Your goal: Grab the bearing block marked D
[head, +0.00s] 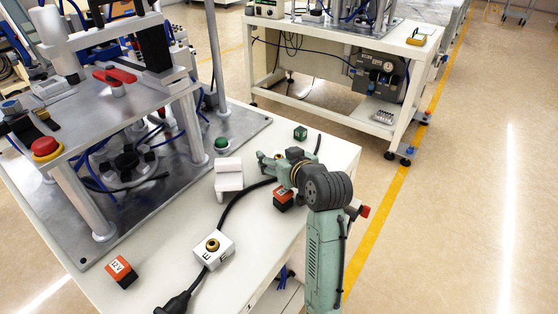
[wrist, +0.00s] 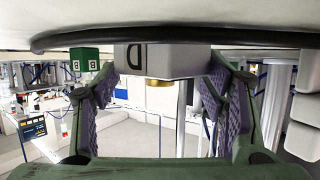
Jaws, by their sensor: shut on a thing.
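The bearing block marked D (wrist: 170,60) is a pale grey-white block with a brass ring, seen upside down in the wrist view. My gripper (wrist: 160,78) has one finger against each side of it and is shut on it. The block is close to the white table top; I cannot tell whether it touches it. In the head view my gripper (head: 270,165) is low over the table's right part, and the D block is hidden behind my arm there.
Nearby are a green block marked B (head: 300,133), an orange-red block (head: 283,196) and white stepped blocks (head: 228,178). A white block marked E (head: 205,255) and another orange-red block (head: 121,271) lie nearer. A black cable (head: 235,200) crosses the table (head: 175,225). The feeder machine fills the left.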

